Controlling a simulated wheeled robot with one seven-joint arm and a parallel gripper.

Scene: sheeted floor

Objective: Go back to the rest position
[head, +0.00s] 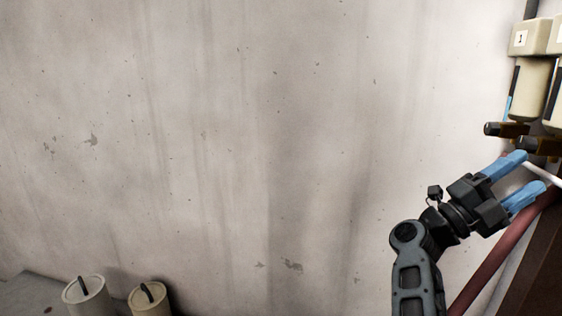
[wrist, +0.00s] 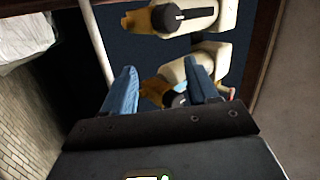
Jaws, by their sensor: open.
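My gripper (head: 532,171) has two blue fingers spread apart at the right of the head view, just below the wall-side cream containers. It also shows in the wrist view (wrist: 160,64), with a finger on each side and nothing clearly held between them. A cream container (head: 533,88) with a "1" label above it hangs at the upper right. In the wrist view a cream container with an orange-brown end (wrist: 205,62) lies beyond the fingers, partly hidden by the right finger. Whether a finger touches it cannot be told.
A second container (wrist: 185,16) is above it in the wrist view. A white rod (head: 543,174) and a dark red bar (head: 497,245) run close to my gripper. Two cream cylinders with black handles (head: 86,295) (head: 149,298) stand at the lower left. The space before the grey wall (head: 230,140) looks clear.

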